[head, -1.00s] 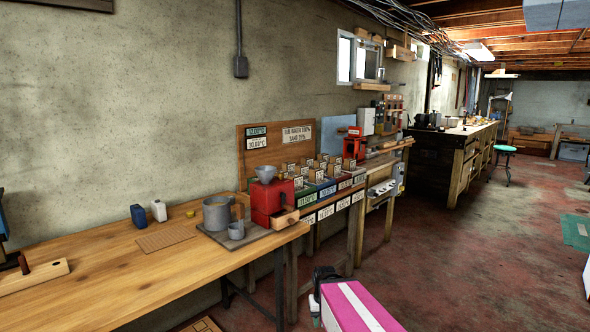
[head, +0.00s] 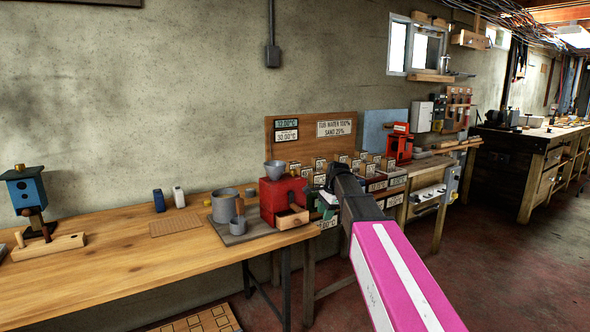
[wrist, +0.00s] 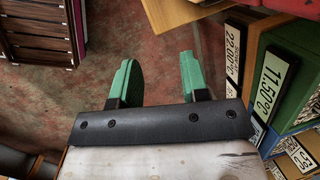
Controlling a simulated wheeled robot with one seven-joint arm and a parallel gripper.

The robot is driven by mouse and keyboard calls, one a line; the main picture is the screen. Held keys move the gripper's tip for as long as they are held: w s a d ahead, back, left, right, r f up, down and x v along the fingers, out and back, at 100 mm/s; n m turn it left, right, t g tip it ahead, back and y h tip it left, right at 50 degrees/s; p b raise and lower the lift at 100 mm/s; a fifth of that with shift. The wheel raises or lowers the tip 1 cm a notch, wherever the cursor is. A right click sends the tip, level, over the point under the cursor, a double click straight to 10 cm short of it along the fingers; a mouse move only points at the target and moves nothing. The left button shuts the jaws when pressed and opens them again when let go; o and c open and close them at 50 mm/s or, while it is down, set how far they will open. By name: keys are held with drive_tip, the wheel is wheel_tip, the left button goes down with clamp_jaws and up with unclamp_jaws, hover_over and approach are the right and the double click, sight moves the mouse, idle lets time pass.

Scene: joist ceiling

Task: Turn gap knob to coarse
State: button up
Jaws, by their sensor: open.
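A red mill (head: 280,200) with a grey funnel (head: 275,172) on top stands at the right end of the wooden workbench. Its wooden drawer (head: 292,218) sticks out at the front. I cannot make out the gap knob or its marking in either view. My gripper (head: 325,206) is just right of the mill in the head view, partly hidden by my arm. In the wrist view my gripper (wrist: 155,72) has its two green fingers apart, with only floor between them. A wooden piece, probably the drawer (wrist: 178,12), shows at the top edge.
A grey pot (head: 225,206) and a small cup (head: 238,224) stand left of the mill. Colored bins with label plates (wrist: 275,85) lie close right of my gripper. A dark slatted crate (wrist: 38,30) is on the floor at upper left. Open floor lies below my fingers.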

sight(294, 170)
drive_tip(key=w+a+r+m+y, duration=0.1)
drive_tip(key=w+a+r+m, duration=0.15)
drive_tip(key=r, duration=0.55)
drive_tip(key=w+a+r+m, duration=0.2)
drive_tip(key=a+r, duration=0.1)
drive_tip(key=r, duration=0.5)
drive_tip(key=w+a+r+m+y, duration=0.1)
drive_tip(key=w+a+r+m, duration=0.2)
drive_tip(key=r, duration=0.5)
drive_tip(key=x, duration=0.9)
drive_tip(key=shift+a+f, duration=0.1)
drive_tip(key=shift+f, duration=0.05)
drive_tip(key=c, duration=0.6)
